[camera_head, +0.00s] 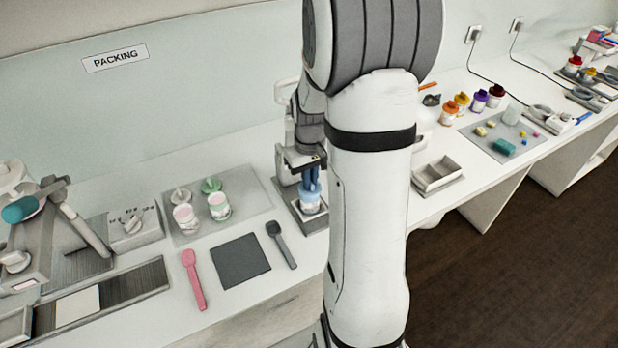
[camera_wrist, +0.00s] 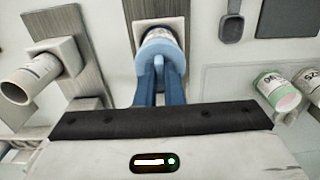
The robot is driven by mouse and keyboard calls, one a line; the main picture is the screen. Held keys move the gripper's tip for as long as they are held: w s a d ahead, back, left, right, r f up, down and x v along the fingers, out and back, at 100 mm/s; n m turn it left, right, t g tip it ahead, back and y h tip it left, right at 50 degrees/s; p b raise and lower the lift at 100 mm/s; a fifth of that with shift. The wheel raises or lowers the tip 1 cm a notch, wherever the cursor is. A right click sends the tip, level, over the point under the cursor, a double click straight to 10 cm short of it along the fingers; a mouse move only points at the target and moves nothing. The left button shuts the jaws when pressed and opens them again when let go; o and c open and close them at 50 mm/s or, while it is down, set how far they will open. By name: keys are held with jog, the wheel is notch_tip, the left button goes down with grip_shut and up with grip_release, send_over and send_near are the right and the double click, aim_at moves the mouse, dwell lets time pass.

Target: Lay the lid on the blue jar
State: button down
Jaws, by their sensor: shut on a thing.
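The blue jar (camera_head: 310,207) is a small white-bodied pot standing on a small stand; its labelled side shows in the wrist view (camera_wrist: 151,32). The lid (camera_wrist: 162,48) is a light blue disc over the jar's mouth. My gripper (camera_wrist: 162,72) has blue fingers shut on the lid's raised middle. In the head view my gripper (camera_head: 310,177) points down over the jar. The lid hides the jar's mouth, and I cannot tell whether it touches the rim or is just above it.
A dark square mat (camera_head: 240,260) lies between a pink scoop (camera_head: 194,280) and a grey scoop (camera_head: 281,244).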

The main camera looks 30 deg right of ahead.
dwell(0.4)
jog(key=c, duration=1)
grip_release()
jog(key=shift+r, duration=0.1)
jog(key=shift+r+p, duration=2.3)
jog(key=shift+r, duration=1.1)
